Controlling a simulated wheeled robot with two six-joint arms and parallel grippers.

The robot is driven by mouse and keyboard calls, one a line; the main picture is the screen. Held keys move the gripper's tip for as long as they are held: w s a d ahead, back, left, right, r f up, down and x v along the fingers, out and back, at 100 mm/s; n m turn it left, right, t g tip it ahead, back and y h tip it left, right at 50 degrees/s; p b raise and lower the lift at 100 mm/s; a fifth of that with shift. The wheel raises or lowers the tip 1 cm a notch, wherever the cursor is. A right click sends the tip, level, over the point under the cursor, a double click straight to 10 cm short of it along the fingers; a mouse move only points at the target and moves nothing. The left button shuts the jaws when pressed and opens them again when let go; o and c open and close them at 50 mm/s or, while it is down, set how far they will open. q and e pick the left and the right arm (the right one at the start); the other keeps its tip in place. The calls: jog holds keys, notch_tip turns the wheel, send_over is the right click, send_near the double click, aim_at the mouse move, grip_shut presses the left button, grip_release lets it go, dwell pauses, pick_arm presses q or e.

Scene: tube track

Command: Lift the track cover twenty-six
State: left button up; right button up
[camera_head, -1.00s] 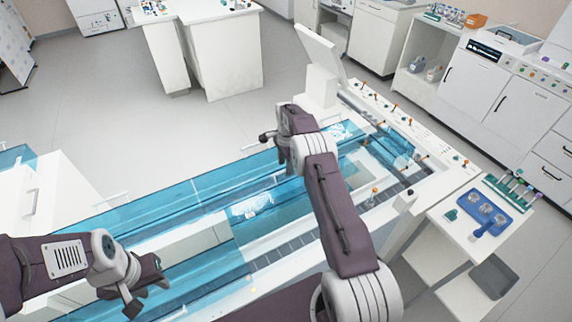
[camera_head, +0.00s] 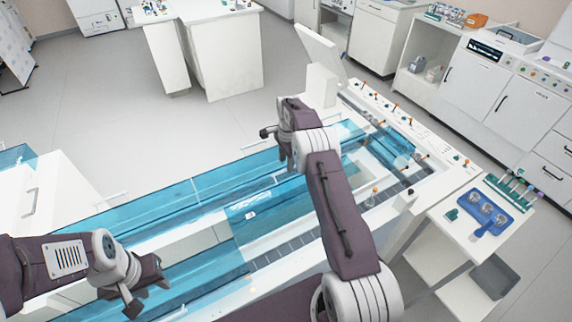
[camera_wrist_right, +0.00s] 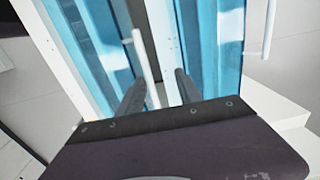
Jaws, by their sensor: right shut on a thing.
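The track covers are long, clear blue lids (camera_head: 200,200) along the white track bench; I cannot read a number on any of them. My right gripper (camera_head: 268,133) is at the far edge of the covers. In the right wrist view, my right gripper (camera_wrist_right: 157,92) has its fingers on either side of a white bar handle (camera_wrist_right: 144,62), shut on it, with blue cover panels (camera_wrist_right: 100,35) around it. The handle's lower end is partly hidden by the gripper. My left gripper (camera_head: 146,288) hangs empty over the near left part of the covers, its fingers apart.
A small side table (camera_head: 455,232) at the right holds a blue tray (camera_head: 497,212) and a green rack. The bench's right end carries several orange-topped knobs (camera_head: 374,191). Another white handle (camera_wrist_right: 268,28) stands at the right in the wrist view. Open floor lies behind the bench.

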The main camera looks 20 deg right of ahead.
notch_tip(320, 180, up, 7)
jog(key=shift+s+r, duration=0.2)
jog(key=shift+a, duration=0.1)
